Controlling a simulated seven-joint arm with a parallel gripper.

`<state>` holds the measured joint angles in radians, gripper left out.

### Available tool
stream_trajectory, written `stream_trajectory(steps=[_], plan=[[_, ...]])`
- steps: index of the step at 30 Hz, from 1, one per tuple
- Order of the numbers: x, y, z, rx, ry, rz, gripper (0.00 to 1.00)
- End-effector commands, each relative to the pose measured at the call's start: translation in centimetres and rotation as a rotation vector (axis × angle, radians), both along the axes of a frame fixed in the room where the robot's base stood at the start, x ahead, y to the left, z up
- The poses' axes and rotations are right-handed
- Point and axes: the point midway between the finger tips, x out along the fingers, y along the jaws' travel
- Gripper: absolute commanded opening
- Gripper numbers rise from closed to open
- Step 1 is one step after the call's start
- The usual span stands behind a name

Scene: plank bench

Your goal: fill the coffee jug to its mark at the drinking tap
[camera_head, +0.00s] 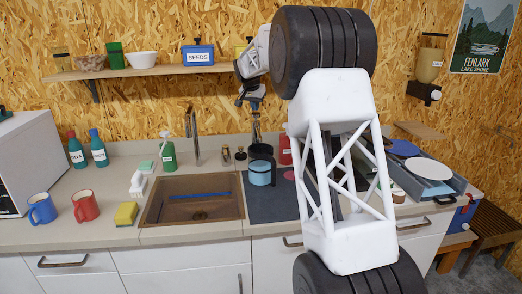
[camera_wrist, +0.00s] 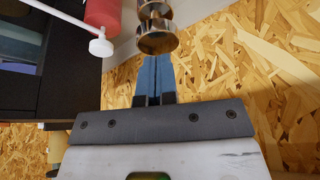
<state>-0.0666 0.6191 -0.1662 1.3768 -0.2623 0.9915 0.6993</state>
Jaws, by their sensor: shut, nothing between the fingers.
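My gripper (camera_head: 255,112) points down above the counter behind the dark mat, its fingers together and empty. In the wrist view the two blue-grey fingers (camera_wrist: 155,65) lie side by side, their tips close to a stacked shiny metal fitting (camera_wrist: 157,32). I cannot tell whether they touch it or whether it is the drinking tap. A dark round vessel (camera_head: 261,152) stands on the mat below my gripper, with a light-blue round container (camera_head: 260,174) in front of it. Which is the coffee jug is unclear, and no fill mark is readable. A tall tap (camera_head: 194,135) rises behind the sink.
The brown sink (camera_head: 170,208) is left of the dark mat (camera_head: 262,207). A green spray bottle (camera_head: 168,154) stands behind it. A red cylinder (camera_head: 285,150) stands near my arm and also shows in the wrist view (camera_wrist: 103,15). My arm hides part of the right counter.

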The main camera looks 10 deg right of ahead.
Motion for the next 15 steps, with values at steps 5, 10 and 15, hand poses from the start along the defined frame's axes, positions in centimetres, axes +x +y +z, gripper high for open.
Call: stream_trajectory(steps=[5,10,15], plan=[[0.0,0.0,2.5,0.0,-0.002,0.0,0.0],[0.0,0.0,3.6,0.0,-0.001,0.001,0.0],[0.0,0.0,3.6,0.0,-0.001,0.001,0.0]])
